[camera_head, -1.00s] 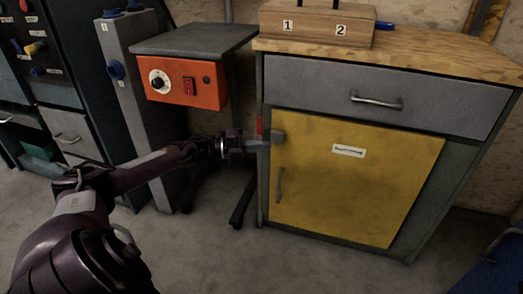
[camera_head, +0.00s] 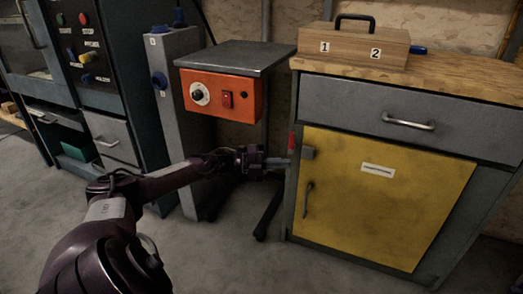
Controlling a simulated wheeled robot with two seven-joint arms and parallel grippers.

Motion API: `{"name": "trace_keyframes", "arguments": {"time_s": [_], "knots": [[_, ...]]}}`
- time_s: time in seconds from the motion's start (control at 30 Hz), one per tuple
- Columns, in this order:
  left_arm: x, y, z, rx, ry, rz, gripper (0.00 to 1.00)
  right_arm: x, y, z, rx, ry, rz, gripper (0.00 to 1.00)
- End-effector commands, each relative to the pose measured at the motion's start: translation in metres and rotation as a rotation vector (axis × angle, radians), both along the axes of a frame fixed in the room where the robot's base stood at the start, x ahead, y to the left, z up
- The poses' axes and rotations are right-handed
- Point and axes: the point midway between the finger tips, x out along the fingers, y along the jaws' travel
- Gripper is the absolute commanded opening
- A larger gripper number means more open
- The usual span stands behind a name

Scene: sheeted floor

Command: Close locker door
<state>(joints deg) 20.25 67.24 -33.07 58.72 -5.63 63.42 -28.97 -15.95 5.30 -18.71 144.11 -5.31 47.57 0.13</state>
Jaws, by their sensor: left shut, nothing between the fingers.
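The locker door (camera_head: 385,205) is a yellow panel with a white label, set in the lower front of a grey cabinet. It looks flush with the cabinet front. A dark vertical handle (camera_head: 308,200) is on its left side. A small grey latch block (camera_head: 308,153) sits at its upper left corner, with a red piece (camera_head: 291,141) beside it. My left gripper (camera_head: 280,162) is shut and empty, just left of the latch at the cabinet's left edge. I cannot tell whether its tips touch the cabinet. My right gripper is not in view.
A grey drawer (camera_head: 410,115) is above the door. A wooden box (camera_head: 352,45) marked 1 and 2 stands on the wooden top. An orange control box (camera_head: 222,95) hangs under a small stand to the left. The floor before the cabinet is clear.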

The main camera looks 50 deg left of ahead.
Motion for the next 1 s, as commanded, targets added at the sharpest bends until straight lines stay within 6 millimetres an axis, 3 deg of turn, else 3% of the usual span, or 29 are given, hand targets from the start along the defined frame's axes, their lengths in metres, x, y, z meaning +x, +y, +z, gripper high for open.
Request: {"name": "trace_keyframes", "arguments": {"time_s": [0.3,0.5,0.87,1.0], "knots": [[-0.002,0.051,-0.002,0.000,-0.001,0.003,0.00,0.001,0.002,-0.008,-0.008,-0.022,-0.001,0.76],[-0.004,0.068,-0.002,-0.002,-0.001,0.000,0.00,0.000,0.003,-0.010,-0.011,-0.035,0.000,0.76],[-0.005,0.074,-0.001,-0.002,0.002,-0.002,0.00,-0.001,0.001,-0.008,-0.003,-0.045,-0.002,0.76],[-0.002,0.059,-0.006,-0.021,0.007,-0.025,0.00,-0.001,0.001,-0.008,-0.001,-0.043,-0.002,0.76]]}}
